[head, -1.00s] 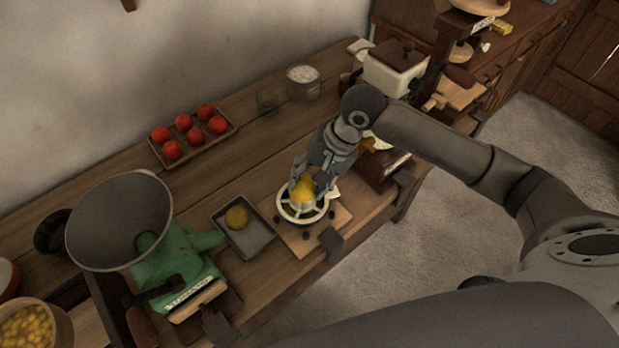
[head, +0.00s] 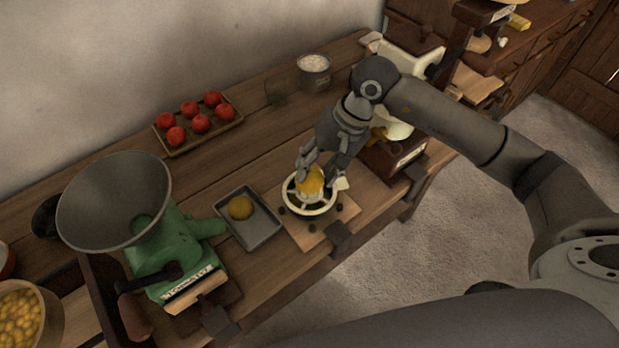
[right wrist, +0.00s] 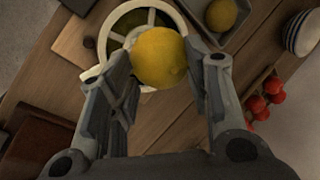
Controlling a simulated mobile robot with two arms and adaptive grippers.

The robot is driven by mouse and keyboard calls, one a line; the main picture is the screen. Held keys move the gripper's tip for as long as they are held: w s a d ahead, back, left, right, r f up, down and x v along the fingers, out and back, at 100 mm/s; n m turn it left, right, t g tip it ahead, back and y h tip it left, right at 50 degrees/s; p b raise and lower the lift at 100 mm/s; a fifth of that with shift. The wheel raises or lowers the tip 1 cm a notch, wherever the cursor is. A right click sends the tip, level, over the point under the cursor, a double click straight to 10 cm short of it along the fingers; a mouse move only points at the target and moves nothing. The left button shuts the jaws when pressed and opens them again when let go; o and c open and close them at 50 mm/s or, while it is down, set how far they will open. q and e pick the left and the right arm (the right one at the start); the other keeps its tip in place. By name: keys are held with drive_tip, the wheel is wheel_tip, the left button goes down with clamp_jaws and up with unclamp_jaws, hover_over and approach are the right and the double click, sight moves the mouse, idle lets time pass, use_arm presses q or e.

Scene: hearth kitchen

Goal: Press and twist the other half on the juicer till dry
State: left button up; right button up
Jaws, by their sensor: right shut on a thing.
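My right gripper (head: 324,168) is shut on a yellow fruit half (head: 312,180). In the right wrist view the fruit half (right wrist: 160,57) sits between the two fingers. It is at the juicer (head: 291,196), a pale ring-shaped bowl with spokes, on a small wooden board with dark feet. The fruit covers the juicer's middle, so the cone and the contact are hidden. The juicer rim also shows in the right wrist view (right wrist: 102,42). Another yellow fruit piece (head: 241,207) lies in a grey metal tray (head: 262,238) left of the juicer. My left gripper is not in view.
A green grinder (head: 170,250) with a wide funnel stands at the left. A tray of red fruits (head: 200,124) and a tin (head: 314,75) are at the back. A white and brown device (head: 395,150) stands close to the right of my gripper.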

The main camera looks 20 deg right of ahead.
drive_tip(key=shift+s+f, duration=0.3)
drive_tip(key=shift+f, duration=0.15)
drive_tip(key=shift+m+b, duration=0.6)
drive_tip(key=shift+b, duration=0.25)
drive_tip(key=m+t+b, duration=0.1)
drive_tip(key=m, duration=0.1)
drive_tip(key=m+b, duration=0.1)
drive_tip(key=m, duration=0.1)
drive_tip(key=shift+w+d+t+h, duration=0.1)
drive_tip(key=shift+w+t+h, duration=0.05)
drive_tip(key=shift+t+h, duration=0.25)
drive_tip(key=shift+r+m+b, duration=0.2)
drive_tip(key=shift+m+b, duration=0.3)
drive_tip(key=shift+m, duration=0.2)
drive_tip(key=shift+w+f+n+b, duration=0.1)
drive_tip(key=shift+w+n+b, duration=0.1)
drive_tip(key=shift+n+b, duration=0.75)
drive_tip(key=shift+s+r+n+g+y+b, duration=0.15)
drive_tip(key=shift+n+g+b, duration=0.35)
drive_tip(key=shift+n+b, duration=0.6)
drive_tip(key=shift+r+n+g+y+b, duration=0.2)
drive_tip(key=shift+n+g+b, duration=0.4)
drive_tip(key=shift+n, duration=0.85)
